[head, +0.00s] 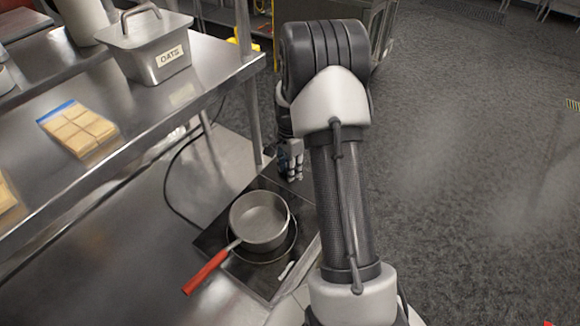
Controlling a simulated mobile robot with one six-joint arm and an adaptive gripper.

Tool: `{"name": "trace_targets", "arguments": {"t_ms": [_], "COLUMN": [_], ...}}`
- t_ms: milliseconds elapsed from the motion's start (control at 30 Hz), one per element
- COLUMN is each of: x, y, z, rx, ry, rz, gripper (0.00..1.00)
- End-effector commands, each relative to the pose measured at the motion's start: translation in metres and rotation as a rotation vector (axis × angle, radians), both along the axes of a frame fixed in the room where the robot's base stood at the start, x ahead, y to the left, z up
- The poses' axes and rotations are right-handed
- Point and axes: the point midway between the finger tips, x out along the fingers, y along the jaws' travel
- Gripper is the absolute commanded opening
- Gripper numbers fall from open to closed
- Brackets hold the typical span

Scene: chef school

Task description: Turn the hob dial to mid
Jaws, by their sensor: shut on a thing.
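The hob (211,240) is a dark, flat square plate on a low steel surface, below the middle of the head view. A grey steel saucepan (262,222) with a red handle (206,272) stands on it, the handle pointing to the lower left. My gripper (291,176) points down at the hob's far right edge, beyond the pan. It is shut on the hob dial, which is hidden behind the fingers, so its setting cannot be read. A small white mark or object (287,271) shows near the hob's near right edge.
A steel shelf (150,110) to the left carries a lidded tin marked OATS (151,50) and a bag of pale square pieces (77,128). Its upright post (250,120) stands close to my gripper's left. A black cable (168,180) runs beside the hob. Open floor (460,170) lies right.

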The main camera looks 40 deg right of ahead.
Motion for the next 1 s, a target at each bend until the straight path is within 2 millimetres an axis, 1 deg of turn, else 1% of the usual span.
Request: {"name": "trace_targets", "arguments": {"t_ms": [367, 400, 700, 1000], "x": [0.0006, 0.0006, 0.0003, 0.0001], "y": [-0.0004, -0.0004, -0.0002, -0.0001], "z": [0.0005, 0.0005, 0.0002, 0.0004], "rx": [-0.001, -0.001, 0.000, 0.000], "ry": [-0.002, -0.002, -0.001, 0.000], "rz": [-0.003, -0.003, -0.003, -0.003], "gripper": [0.05, 0.30, 0.50, 0.50]}}
